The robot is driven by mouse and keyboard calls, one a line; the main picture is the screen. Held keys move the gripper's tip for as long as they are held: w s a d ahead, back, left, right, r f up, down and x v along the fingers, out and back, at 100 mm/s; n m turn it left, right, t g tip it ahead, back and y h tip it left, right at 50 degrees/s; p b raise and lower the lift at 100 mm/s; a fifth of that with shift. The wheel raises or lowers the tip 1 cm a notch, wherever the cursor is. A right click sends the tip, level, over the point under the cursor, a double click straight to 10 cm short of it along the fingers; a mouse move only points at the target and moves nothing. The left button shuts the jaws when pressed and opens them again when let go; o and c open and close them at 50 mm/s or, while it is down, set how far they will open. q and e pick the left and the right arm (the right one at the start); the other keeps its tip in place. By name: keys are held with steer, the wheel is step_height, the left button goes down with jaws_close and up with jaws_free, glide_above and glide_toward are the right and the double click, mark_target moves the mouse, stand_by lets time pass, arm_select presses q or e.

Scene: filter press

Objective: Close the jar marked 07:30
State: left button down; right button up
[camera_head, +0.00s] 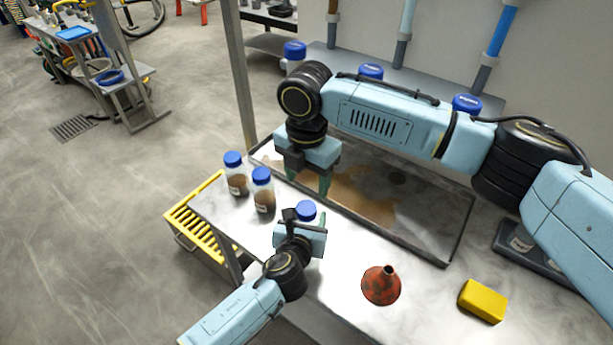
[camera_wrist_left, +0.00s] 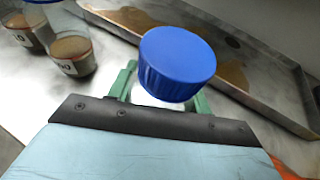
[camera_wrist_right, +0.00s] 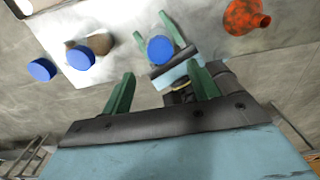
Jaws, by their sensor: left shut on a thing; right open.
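My left gripper (camera_head: 305,224) is shut on a jar below a blue lid (camera_head: 306,208) near the table's left part. The lid (camera_wrist_left: 178,62) sits over the jar mouth in the left wrist view, and hides most of the jar and its label. I cannot tell whether it is screwed down. My right gripper (camera_head: 309,180) is open and empty, above and behind that lid. In the right wrist view the lid (camera_wrist_right: 160,49) lies just beyond the open fingers (camera_wrist_right: 161,70).
A shallow metal tray (camera_head: 440,255) with brown sludge lies behind the jars. A red funnel (camera_head: 380,287) and a yellow sponge (camera_head: 482,300) are at the right. More blue lids (camera_head: 371,71) (camera_head: 467,103) show at the back.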

mark_target(306, 208)
steer(key=shift+f, duration=4)
steer(key=c, duration=1)
steer(key=m, duration=0.6)
steer(key=shift+m, duration=0.3)
steer(key=shift+c, duration=0.2)
steer(key=o, duration=1.1)
